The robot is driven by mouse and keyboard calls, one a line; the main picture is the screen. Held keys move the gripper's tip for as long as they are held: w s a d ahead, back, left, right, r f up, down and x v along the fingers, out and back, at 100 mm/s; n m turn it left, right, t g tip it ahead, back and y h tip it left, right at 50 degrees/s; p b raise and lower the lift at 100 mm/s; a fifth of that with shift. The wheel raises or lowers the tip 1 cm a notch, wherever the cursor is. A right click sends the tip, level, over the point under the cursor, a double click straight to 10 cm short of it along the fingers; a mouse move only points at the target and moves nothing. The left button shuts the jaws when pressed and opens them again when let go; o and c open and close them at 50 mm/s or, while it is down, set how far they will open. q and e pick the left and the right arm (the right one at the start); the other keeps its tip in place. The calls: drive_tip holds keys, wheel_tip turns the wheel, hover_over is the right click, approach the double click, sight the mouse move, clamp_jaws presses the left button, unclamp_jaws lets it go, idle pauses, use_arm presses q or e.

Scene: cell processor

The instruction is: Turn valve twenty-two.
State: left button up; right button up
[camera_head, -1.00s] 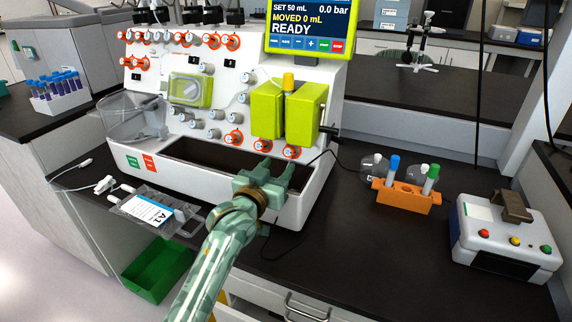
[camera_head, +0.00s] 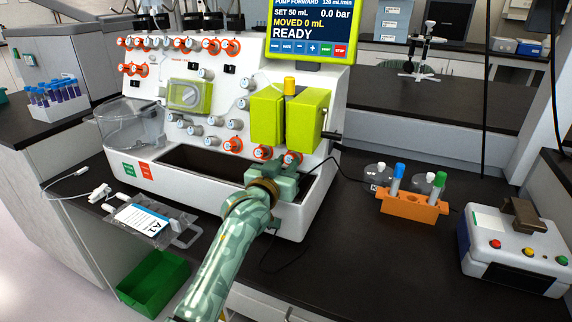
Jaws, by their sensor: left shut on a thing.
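The white cell processor (camera_head: 215,196) carries several round valve knobs on its sloped front, many with orange rings. Their numbers are too small to read. My left gripper (camera_head: 287,166) is at the lowest right orange-ringed valve (camera_head: 292,157), under the lime-green block. It is shut on that valve's knob, and the jaws hide most of it. Another orange-ringed valve (camera_head: 262,152) is just to its left, uncovered. My right gripper is not in view.
The lime-green pump block (camera_head: 304,120) juts out just above my gripper. An orange tube rack (camera_head: 412,205) and a grey box with coloured buttons (camera_head: 515,250) stand to the right. A labelled bag (camera_head: 150,219) lies at left.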

use_arm(q)
drive_tip(key=shift+r+n+y+p, duration=0.35)
drive_tip(key=shift+n+p, duration=0.35)
drive_tip(key=shift+p, duration=0.2)
drive_tip(key=shift+f, duration=0.35)
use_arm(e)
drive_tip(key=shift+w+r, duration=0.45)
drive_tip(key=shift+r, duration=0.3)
use_arm(q)
drive_tip(key=o, duration=1)
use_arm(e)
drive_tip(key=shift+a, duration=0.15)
use_arm(q)
drive_tip(key=shift+s, duration=0.1)
drive_tip(key=shift+s+a, duration=0.1)
drive_tip(key=shift+s, duration=0.15)
drive_tip(key=p+v, duration=0.7)
drive_tip(key=v, duration=0.8)
drive_tip(key=shift+s, duration=0.35)
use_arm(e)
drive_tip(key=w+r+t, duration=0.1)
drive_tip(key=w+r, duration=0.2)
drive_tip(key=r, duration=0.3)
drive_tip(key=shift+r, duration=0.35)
